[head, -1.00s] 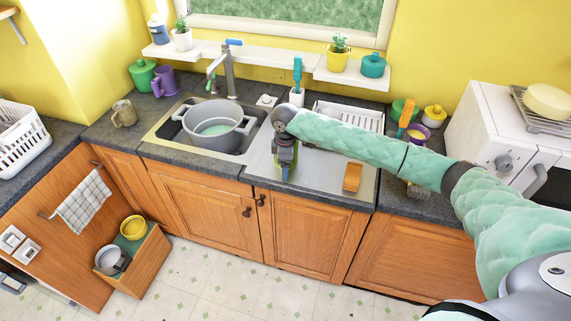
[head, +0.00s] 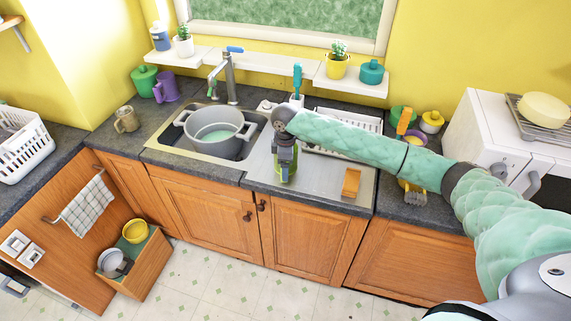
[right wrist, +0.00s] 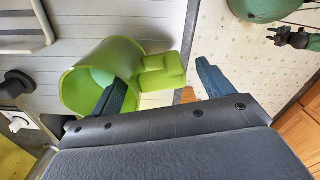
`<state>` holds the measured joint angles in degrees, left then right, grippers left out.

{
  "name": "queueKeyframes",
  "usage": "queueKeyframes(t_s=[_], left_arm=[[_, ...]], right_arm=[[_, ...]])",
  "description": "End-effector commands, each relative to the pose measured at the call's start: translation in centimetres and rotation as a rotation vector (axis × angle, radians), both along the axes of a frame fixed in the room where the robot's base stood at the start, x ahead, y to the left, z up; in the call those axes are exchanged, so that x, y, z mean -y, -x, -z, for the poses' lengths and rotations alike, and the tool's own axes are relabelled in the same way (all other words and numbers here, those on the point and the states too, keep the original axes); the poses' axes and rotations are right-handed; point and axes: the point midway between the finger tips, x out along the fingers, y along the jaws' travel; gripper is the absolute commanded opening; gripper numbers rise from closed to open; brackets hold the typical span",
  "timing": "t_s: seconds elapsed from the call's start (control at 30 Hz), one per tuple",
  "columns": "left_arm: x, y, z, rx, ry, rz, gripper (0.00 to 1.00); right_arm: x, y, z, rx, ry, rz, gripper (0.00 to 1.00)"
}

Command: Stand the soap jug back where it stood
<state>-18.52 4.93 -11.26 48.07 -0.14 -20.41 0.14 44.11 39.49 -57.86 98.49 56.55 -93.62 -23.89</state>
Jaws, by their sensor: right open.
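The soap jug (head: 285,174) is lime green and mostly covered by my right gripper (head: 285,150) in the head view. It stands on the steel drainer beside the sink, near the front edge. In the right wrist view the jug (right wrist: 76,92) shows its open mouth, pale green inside, and its blocky handle (right wrist: 163,70). My right gripper (right wrist: 160,74) is open there, with the handle between its fingers. One finger overlaps the jug's mouth; whether it is inside cannot be told. I see no clear grip. My left gripper is not in view.
A grey pot (head: 215,131) sits in the sink left of the jug. An orange sponge (head: 351,182) lies on the drainer (head: 320,181) to the right. A white dish rack (head: 347,120) stands behind my arm. The steel between jug and sponge is clear.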

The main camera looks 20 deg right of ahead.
Motion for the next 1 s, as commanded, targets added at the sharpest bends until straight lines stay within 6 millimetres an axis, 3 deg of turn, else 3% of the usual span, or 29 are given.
queueKeyframes(t_s=[0.37, 1.0], left_arm=[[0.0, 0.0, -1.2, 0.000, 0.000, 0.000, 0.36], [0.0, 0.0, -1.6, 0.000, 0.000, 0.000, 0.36]], right_arm=[[0.0, 0.0, -1.4, 0.000, 0.000, 0.000, 0.80], [0.0, 0.0, -3.3, 0.001, 0.000, 0.000, 0.80]])
